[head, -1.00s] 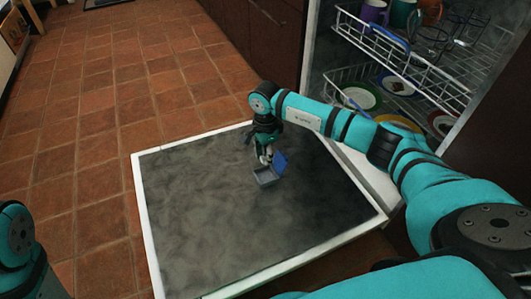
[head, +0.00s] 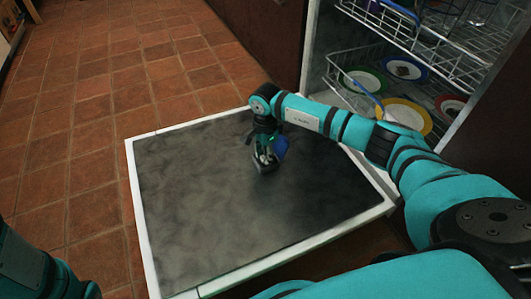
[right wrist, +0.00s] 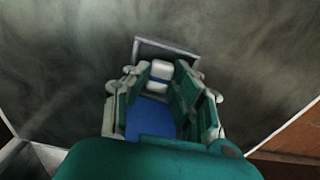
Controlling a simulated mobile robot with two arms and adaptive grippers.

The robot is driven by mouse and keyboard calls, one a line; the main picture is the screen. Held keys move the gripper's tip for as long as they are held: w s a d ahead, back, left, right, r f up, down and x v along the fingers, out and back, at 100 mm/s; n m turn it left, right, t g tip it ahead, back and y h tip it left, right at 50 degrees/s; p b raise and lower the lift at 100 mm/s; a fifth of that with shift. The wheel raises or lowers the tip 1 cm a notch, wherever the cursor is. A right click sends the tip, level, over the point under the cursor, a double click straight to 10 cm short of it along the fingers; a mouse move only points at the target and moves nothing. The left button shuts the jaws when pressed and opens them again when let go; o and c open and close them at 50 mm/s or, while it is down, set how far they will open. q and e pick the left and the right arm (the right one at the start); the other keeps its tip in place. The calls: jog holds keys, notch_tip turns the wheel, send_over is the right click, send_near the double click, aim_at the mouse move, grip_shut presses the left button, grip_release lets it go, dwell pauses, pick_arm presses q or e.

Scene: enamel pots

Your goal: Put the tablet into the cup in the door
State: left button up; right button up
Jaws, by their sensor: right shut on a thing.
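The cup (right wrist: 168,44) is a small grey box set in the open dishwasher door (head: 200,220). Its blue lid (head: 281,147) stands open and also shows in the right wrist view (right wrist: 150,115). My right gripper (head: 266,160) points down at the cup and covers most of it in the head view. In the right wrist view its fingers (right wrist: 160,82) are closed on the white tablet (right wrist: 159,72), which overlaps the cup's opening. I cannot tell how deep the tablet is. Of my left arm, only links show at the lower left; its gripper is out of view.
The lower rack (head: 345,85) with several coloured plates (head: 409,113) stands inside the dishwasher, behind my right arm. The upper rack (head: 430,35) is above it. Brown floor tiles (head: 90,110) lie clear to the left. The rest of the door is bare.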

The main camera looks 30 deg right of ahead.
jog(key=shift+a+f, duration=0.1)
jog(key=shift+f, duration=0.3)
dwell(0.5)
jog(key=o, duration=0.9)
jog(key=shift+r, duration=0.1)
